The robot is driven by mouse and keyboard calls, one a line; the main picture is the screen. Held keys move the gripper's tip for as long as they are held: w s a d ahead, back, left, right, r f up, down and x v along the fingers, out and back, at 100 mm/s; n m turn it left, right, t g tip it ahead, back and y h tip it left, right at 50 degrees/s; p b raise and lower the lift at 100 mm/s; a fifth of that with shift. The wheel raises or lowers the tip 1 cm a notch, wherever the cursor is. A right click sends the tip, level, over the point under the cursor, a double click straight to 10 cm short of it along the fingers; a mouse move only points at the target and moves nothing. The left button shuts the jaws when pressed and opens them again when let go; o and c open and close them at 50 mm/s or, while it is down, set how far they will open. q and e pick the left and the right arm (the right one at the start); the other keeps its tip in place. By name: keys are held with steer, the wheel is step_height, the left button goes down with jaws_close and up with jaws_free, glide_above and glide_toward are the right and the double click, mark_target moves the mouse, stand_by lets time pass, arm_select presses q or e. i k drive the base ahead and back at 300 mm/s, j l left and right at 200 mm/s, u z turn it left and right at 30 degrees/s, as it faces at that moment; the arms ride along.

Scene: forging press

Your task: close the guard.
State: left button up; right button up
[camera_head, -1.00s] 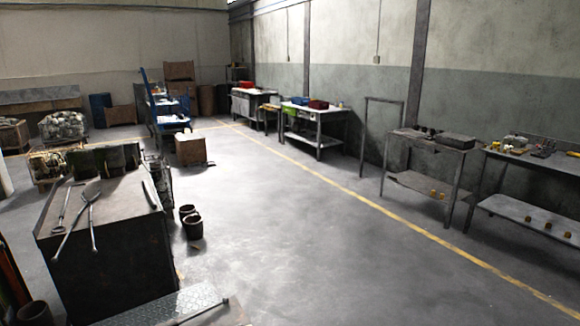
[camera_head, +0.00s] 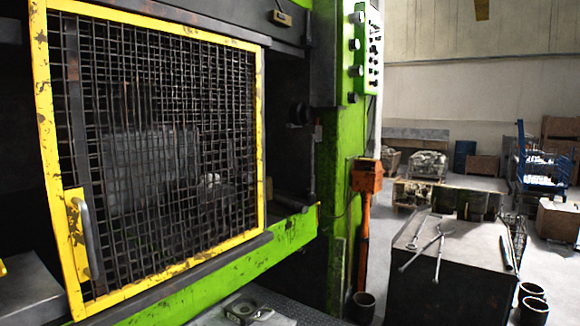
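The guard (camera_head: 150,150) is a yellow-framed panel of dark wire mesh on the front of the green press. Its metal bar handle (camera_head: 88,238) is on a yellow plate at the lower left of the frame. A dark gap (camera_head: 288,130) shows between the guard's right edge and the green press column (camera_head: 345,180). Dark space also shows left of the guard. Machine parts are dimly seen through the mesh. Neither of my grippers is in view.
A control panel (camera_head: 369,45) is on the column, with an orange pedestal (camera_head: 366,190) beside it. A dark block-like bench (camera_head: 450,265) with tools stands at right, with buckets (camera_head: 532,305) by it. A green ledge (camera_head: 220,275) runs below the guard.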

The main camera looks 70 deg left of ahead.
mark_target(77, 212)
steer(key=u, duration=2.7)
